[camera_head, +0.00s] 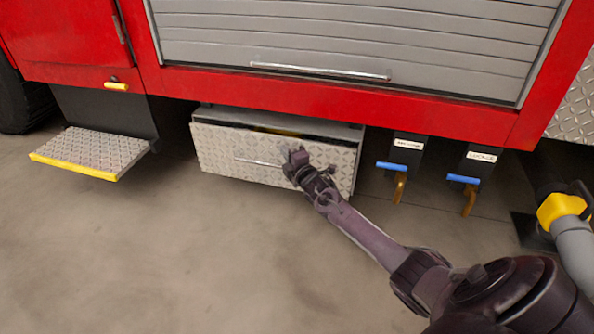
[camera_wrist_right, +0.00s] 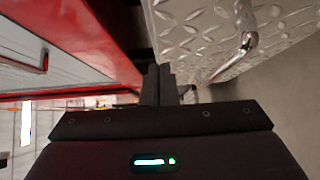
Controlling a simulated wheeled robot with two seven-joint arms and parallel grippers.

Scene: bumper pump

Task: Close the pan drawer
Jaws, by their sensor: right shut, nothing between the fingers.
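The pan drawer (camera_head: 225,151) is a diamond-plate metal box front under the red truck body, with a bar handle (camera_head: 260,163) across it. A dark gap with a bit of yellow shows along its top edge, so it stands somewhat open. My right gripper (camera_head: 296,155) is shut and empty, at the drawer front just right of the handle. I cannot tell if it touches the front. In the right wrist view the shut fingers (camera_wrist_right: 160,84) lie beside the diamond-plate front (camera_wrist_right: 205,35) and its handle (camera_wrist_right: 236,58). My left gripper is not in view.
A step (camera_head: 92,150) with a yellow edge juts out left of the drawer. Two blue-handled valves (camera_head: 392,166) (camera_head: 464,179) hang to its right. A yellow and grey hose coupling (camera_head: 562,211) is at far right. The floor (camera_head: 150,260) in front is clear.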

